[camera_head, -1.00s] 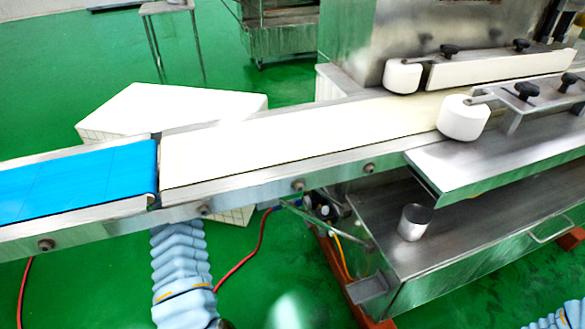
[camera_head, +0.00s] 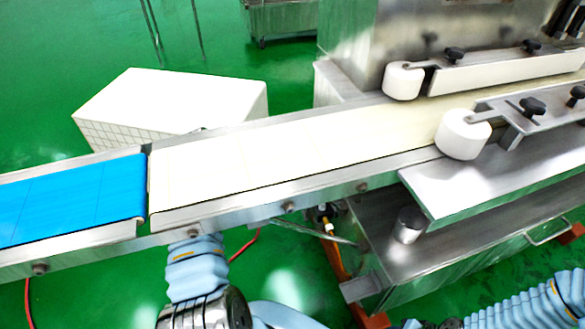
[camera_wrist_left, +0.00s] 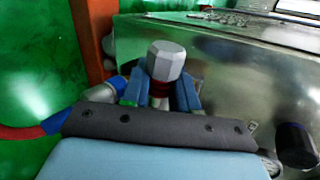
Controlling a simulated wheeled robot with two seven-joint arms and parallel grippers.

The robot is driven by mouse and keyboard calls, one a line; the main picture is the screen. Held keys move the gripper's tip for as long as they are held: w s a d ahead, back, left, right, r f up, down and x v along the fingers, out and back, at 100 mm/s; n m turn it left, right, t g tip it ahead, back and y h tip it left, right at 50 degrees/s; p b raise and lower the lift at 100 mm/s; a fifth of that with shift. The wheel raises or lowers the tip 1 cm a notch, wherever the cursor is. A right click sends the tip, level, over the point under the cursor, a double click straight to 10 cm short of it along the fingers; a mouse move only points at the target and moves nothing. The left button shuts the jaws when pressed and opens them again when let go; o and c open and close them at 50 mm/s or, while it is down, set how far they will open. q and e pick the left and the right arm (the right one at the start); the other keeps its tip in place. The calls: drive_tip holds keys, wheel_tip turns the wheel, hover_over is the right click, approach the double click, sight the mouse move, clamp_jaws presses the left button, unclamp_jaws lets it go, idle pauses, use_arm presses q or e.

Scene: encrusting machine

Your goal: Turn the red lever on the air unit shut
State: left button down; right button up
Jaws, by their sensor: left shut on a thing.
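In the left wrist view my left gripper (camera_wrist_left: 160,98) has its blue fingers closed around a small part of the air unit (camera_wrist_left: 165,62), just below its grey faceted knob. A little dark red shows between the fingers, where the red lever is mostly hidden; its angle cannot be told. In the head view the air unit (camera_head: 326,216) is a small cluster of fittings under the conveyor, partly hidden. My left arm reaches under the conveyor there, and its gripper is hidden. My right arm shows at the lower right, with its gripper out of view.
The conveyor (camera_head: 270,195) with a blue belt section (camera_head: 70,200) crosses above my left arm. The steel machine cabinet (camera_head: 440,262) stands right of the air unit, with an orange-red base. A red hose (camera_wrist_left: 25,131) runs from a blue fitting at the left. A white crate (camera_head: 170,100) stands behind.

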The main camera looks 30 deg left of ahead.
use_arm(q)
drive_tip(key=shift+w+a+n+h+b, duration=0.25)
drive_tip(key=shift+w+n+h+b, duration=0.1)
drive_tip(key=shift+n+b, duration=0.2)
drive_tip(key=c, duration=1.2)
unclamp_jaws()
drive_tip(key=shift+o, duration=1.2)
drive_tip(key=shift+f+g, duration=0.2)
drive_tip(key=shift+g, duration=0.1)
drive_tip(key=shift+o, duration=0.3)
drive_tip(key=shift+s, duration=0.1)
